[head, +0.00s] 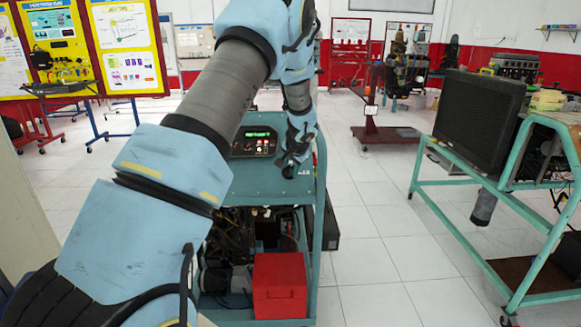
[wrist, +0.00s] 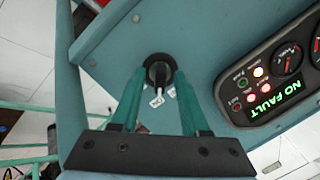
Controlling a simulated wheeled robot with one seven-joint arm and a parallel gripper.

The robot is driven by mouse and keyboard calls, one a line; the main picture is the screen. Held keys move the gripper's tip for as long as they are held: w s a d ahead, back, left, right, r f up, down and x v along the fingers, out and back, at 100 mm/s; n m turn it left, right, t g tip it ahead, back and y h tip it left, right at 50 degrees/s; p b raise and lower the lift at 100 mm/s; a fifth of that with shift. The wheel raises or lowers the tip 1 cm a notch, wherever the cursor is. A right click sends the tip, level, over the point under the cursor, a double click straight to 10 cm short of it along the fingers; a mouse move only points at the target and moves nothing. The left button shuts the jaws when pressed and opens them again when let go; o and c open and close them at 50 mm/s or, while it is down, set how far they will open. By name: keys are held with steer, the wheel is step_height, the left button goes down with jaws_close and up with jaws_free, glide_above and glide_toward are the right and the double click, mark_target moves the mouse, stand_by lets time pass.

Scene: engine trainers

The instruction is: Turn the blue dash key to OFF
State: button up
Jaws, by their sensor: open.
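The dash key switch (wrist: 159,73) is a dark round piece with a pale shaft or pointer on the blue-green panel, in the upper middle of the wrist view. My gripper (wrist: 160,82) is open, with one green finger on each side of the switch. I cannot tell whether the fingertips touch it. In the head view my gripper (head: 289,168) is at the right part of the panel, and the key is hidden behind it.
A gauge cluster (wrist: 285,78) with lit lamps and a green "NO FAULT" display is right of the switch. The engine trainer's frame (head: 318,220) holds a red box (head: 279,285) low down. Another trainer with a black radiator (head: 478,112) stands right. Floor between is clear.

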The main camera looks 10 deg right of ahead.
jaws_close()
stand_by(0.3)
stand_by(0.3)
